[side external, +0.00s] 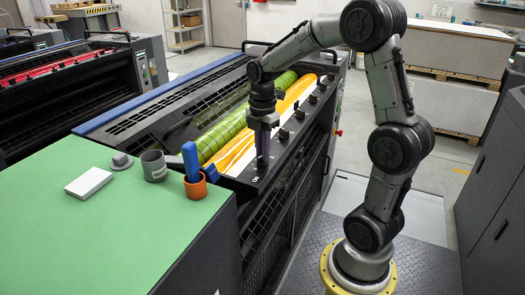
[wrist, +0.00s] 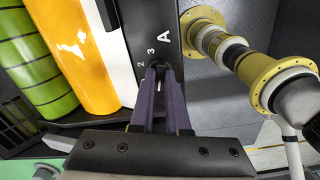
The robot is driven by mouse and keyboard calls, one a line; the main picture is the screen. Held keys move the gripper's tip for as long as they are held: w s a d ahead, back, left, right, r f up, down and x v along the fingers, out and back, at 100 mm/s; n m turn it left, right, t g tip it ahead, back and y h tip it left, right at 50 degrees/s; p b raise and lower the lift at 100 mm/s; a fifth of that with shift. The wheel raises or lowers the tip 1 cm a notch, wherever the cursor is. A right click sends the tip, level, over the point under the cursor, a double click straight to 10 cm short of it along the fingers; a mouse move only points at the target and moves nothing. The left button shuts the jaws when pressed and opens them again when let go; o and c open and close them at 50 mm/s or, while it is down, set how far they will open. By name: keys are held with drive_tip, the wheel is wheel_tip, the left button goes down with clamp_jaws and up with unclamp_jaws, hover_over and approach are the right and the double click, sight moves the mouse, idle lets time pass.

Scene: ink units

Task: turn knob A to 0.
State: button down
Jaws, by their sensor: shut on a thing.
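Knob A (wrist: 157,64) is a small dark knob on the black rail, below the white letter A (wrist: 163,38) in the wrist view. Digits including 3 and 2 show around its left side. My gripper (wrist: 155,72) is shut on knob A, and its fingers hide most of it. I cannot read where its pointer stands. In the side view, my gripper (side external: 262,163) points down at the near end of the rail, and knob A is hidden there by the fingers.
More knobs (side external: 283,133) line the rail beyond my gripper. A green roller (side external: 222,135) and a yellow-orange roller (side external: 290,97) lie beside it. The green-topped cabinet (side external: 95,225) holds a grey mug (side external: 153,166), an orange cup (side external: 195,188) and a white box (side external: 88,182).

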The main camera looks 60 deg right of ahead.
drive_tip(key=shift+r, duration=0.1)
idle(0.3)
drive_tip(key=c, duration=0.9)
unclamp_jaws()
wheel_tip(320, 180, up, 14)
